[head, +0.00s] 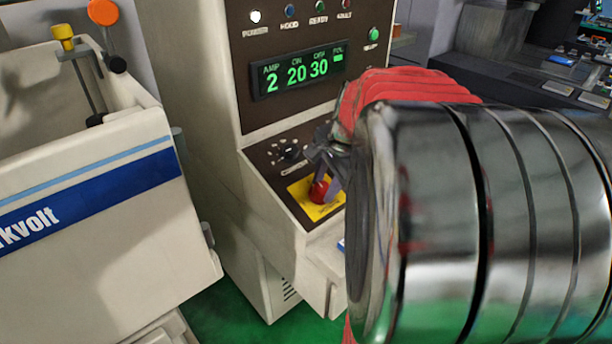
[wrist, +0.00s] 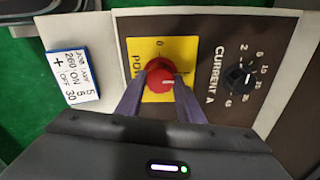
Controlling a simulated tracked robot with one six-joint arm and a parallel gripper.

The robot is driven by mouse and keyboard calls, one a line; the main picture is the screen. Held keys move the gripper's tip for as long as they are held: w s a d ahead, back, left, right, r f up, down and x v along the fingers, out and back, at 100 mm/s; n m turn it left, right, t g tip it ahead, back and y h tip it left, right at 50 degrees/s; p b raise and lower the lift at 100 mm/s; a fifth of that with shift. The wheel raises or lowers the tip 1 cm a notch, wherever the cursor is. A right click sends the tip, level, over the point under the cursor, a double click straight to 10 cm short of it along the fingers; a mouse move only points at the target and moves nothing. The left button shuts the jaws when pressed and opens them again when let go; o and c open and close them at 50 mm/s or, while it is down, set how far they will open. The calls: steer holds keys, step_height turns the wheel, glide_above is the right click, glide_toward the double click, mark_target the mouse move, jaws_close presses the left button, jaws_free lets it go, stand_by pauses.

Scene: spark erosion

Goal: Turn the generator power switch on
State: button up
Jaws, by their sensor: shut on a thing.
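The generator power switch is a red knob (wrist: 159,72) on a yellow plate (wrist: 183,50), with a "0" above it in the wrist view. Its white mark points right, away from the "0". My gripper (wrist: 160,86) is shut on the knob, one finger on each side. The lower part of the plate is hidden behind the fingers. In the head view the red knob (head: 318,191) sits on the sloping console, with my gripper (head: 323,178) reaching it from above. The display (head: 296,73) is lit green with 2, 20 and 30. The POWER lamp (head: 255,17) glows white.
A black CURRENT A dial (wrist: 238,77) is right of the switch in the wrist view. A white and blue settings card (wrist: 71,77) lies to the left. In the head view a white tank (head: 90,250) with a blue stripe stands left of the cabinet (head: 190,100).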

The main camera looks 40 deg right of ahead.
steer(key=o, duration=1.1)
steer(key=shift+c, duration=0.2)
steer(key=shift+r, duration=0.1)
steer(key=v, duration=1.3)
steer(key=shift+r, duration=0.25)
steer(key=shift+s, duration=0.15)
